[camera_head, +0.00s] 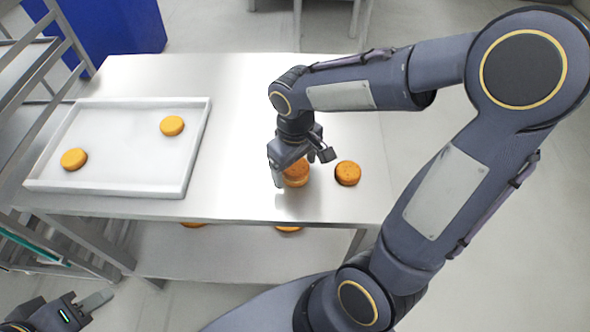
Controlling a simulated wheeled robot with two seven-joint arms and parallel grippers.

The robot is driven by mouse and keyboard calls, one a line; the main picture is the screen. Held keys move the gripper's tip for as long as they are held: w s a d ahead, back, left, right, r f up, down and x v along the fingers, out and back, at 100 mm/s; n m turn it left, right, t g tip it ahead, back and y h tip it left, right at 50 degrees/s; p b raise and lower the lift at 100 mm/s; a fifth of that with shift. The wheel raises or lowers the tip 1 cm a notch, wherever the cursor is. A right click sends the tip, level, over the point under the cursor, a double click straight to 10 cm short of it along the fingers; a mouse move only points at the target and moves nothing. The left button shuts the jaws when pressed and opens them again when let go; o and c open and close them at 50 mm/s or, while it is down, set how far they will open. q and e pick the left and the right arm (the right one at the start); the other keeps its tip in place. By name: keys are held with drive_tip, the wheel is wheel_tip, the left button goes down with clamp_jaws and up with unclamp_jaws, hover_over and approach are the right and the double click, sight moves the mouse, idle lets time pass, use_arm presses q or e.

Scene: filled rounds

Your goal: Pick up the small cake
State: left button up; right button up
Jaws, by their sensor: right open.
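A small round orange-brown cake (297,171) stands near the front right of the steel table (245,120). It looks layered, and I cannot tell whether it is one cake or two stacked. My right gripper (302,170) is low over it, open, with one finger at its left and the other at its upper right. Whether a finger touches it is unclear. Another small cake (348,173) lies just to the right, apart from the gripper. My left gripper (78,306) is in the bottom left corner, partly cut off, away from the cakes; its opening is unclear.
A white tray (115,187) on the table's left holds two cakes, one at its left (74,159) and one at its upper right (172,125). Parts of orange rounds (288,229) show below the table's front edge. A metal rack stands at the left.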

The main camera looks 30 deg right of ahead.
drive_tip(key=shift+f, duration=0.25)
drive_tip(key=c, duration=0.8)
drive_tip(key=shift+o, duration=0.2)
drive_tip(key=shift+r, duration=0.15)
